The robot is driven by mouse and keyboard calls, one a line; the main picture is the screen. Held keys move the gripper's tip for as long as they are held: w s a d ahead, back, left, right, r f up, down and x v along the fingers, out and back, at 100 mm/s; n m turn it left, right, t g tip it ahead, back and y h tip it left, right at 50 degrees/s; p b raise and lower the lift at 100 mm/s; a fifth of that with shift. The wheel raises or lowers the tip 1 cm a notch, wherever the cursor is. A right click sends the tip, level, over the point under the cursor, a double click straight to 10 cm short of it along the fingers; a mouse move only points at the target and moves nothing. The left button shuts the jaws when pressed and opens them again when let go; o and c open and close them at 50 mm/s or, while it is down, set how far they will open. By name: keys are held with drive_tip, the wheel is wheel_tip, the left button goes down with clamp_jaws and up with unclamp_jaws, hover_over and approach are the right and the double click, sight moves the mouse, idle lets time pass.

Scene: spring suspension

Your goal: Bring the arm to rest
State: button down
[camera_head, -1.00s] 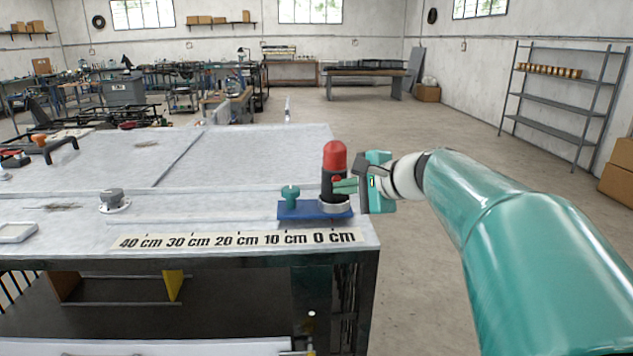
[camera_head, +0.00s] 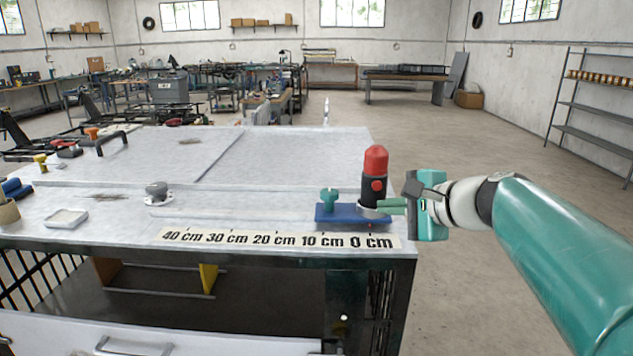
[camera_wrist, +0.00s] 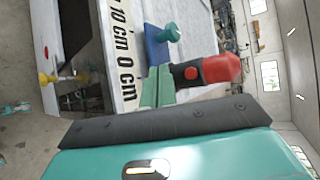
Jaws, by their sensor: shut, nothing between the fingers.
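My gripper (camera_head: 392,206) is at the right end of the workbench (camera_head: 290,160), its green fingers together and pointing left. They are beside the base of a black cylinder with a red cap (camera_head: 375,175); I cannot tell whether they touch it. The cylinder stands upright on a blue plate (camera_head: 335,215) with a green knob (camera_head: 329,197). In the wrist view the shut fingers (camera_wrist: 158,88) lie in front of the plate, and the red-capped cylinder (camera_wrist: 210,70) is just beyond them. My arm reaches in from the right of the head view.
A scale strip (camera_head: 280,240) runs along the bench's front edge. A grey knob (camera_head: 157,191) and a small white tray (camera_head: 66,218) sit further left. Open floor lies to the right of the bench, with a metal shelf (camera_head: 590,110) at the far right.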

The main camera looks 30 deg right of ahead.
drive_tip(key=s+a+f+n+g, duration=0.2)
drive_tip(key=a+f+n, duration=0.3)
drive_tip(key=a, duration=0.3)
drive_tip(key=s+a+f+n+g, duration=0.2)
drive_tip(key=a+f+n, duration=0.3)
drive_tip(key=a+n, duration=0.3)
drive_tip(key=s+a+f+n+g, duration=0.3)
drive_tip(key=a+f+n, duration=0.2)
drive_tip(key=a, duration=0.4)
drive_tip(key=shift+a+f+n+h, duration=0.2)
drive_tip(key=shift+a+n+h, duration=0.2)
drive_tip(key=shift+n, duration=0.3)
